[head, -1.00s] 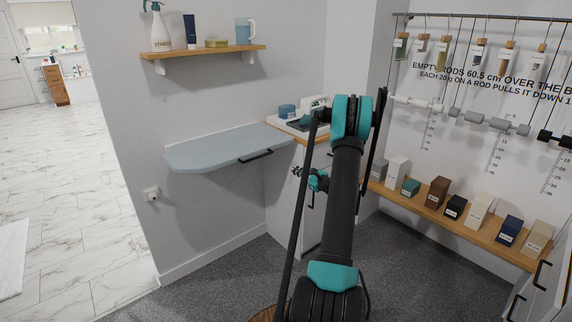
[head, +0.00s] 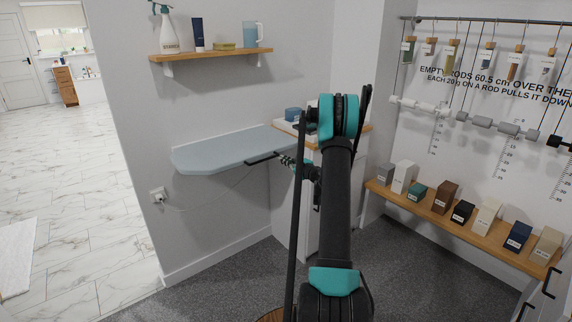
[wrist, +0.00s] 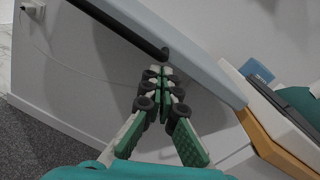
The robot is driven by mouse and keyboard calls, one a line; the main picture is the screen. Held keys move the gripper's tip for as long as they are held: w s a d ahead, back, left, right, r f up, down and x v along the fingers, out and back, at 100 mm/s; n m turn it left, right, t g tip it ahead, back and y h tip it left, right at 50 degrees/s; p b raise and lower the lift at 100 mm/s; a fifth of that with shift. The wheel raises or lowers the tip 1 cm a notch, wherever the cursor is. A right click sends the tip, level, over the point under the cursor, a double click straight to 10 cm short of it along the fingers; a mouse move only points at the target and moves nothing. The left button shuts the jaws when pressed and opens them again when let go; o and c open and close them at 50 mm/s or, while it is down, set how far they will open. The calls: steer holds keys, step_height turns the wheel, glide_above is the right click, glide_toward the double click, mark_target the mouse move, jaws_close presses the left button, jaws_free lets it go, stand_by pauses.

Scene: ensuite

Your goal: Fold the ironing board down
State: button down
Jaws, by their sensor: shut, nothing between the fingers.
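The ironing board (head: 215,153) is a pale blue-grey panel with a rounded left end. It stands out flat from the wall, and its edge crosses the wrist view (wrist: 185,42). A black bar handle (head: 262,158) is at its front edge; in the wrist view the handle (wrist: 115,27) runs from the top to a rounded end near my fingertips. My gripper (head: 285,160) is at the right end of the handle, seen partly behind my arm. In the wrist view my gripper (wrist: 162,72) is shut and empty, its tips just below the handle's end; I cannot tell whether they touch.
A wooden shelf (head: 210,54) with a spray bottle, tube and jug hangs above the board. A wooden-topped cabinet (head: 286,205) stands right of the board. A bench (head: 470,228) with several boxes lines the right wall. Under the board, the wall and carpet are clear.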

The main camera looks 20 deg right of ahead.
steer(key=shift+r, duration=0.1)
step_height(320, 180, up, 8)
steer(key=g, duration=0.2)
steer(key=shift+f+h, duration=0.2)
steer(key=shift+h, duration=0.2)
steer(key=shift+w, duration=0.1)
